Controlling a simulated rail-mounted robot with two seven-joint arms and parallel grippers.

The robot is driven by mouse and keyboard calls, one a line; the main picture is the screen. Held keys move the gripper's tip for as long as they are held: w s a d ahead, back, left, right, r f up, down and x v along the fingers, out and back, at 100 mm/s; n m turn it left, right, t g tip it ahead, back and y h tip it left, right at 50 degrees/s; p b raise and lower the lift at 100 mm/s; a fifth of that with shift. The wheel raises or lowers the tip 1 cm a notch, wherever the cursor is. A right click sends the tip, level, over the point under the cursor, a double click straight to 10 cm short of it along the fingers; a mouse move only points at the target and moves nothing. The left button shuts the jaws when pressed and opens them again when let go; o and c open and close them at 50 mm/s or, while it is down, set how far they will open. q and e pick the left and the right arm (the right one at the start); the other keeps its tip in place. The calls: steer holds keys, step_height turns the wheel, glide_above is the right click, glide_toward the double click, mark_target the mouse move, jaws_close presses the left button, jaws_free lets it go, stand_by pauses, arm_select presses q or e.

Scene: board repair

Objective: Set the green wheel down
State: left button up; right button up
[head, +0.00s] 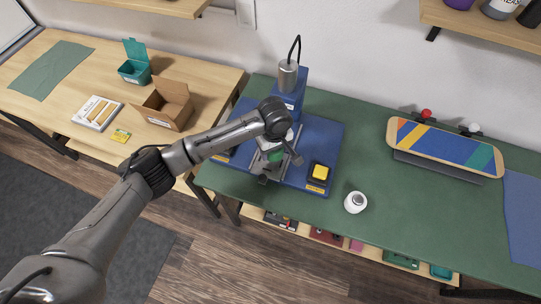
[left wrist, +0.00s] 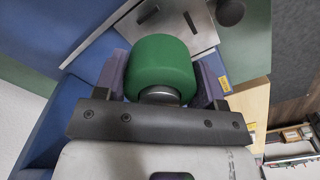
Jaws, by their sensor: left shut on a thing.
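The green wheel (head: 276,156) is in my left gripper (head: 274,161), over the blue base (head: 325,137) of the press. In the left wrist view the wheel (left wrist: 160,65) sits between the two purple-grey fingers, which are shut on it from both sides. Beyond it a bare metal plate (left wrist: 205,41) shows. I cannot tell whether the wheel touches the plate. The skateboard (head: 445,147) lies at the right of the green bench, with a red wheel (head: 426,113) and a pale wheel (head: 474,128) at its far edge. My right gripper is not in view.
The press column (head: 290,88) rises behind my gripper. A yellow button box (head: 319,177) is close to its right. The green bench top (head: 400,215) is clear in front of the skateboard. A cardboard box (head: 168,104) is at left.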

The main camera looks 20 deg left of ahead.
mark_target(271, 157)
arm_select(q)
steer(key=shift+s+a+f, duration=0.2)
steer(key=shift+a+f, duration=0.2)
steer(key=shift+a, duration=0.05)
step_height(271, 157, down, 4)
steer(key=shift+r+b, duration=0.2)
steer(key=shift+b, duration=0.25)
steer(key=shift+f, duration=0.15)
steer(key=o, duration=1)
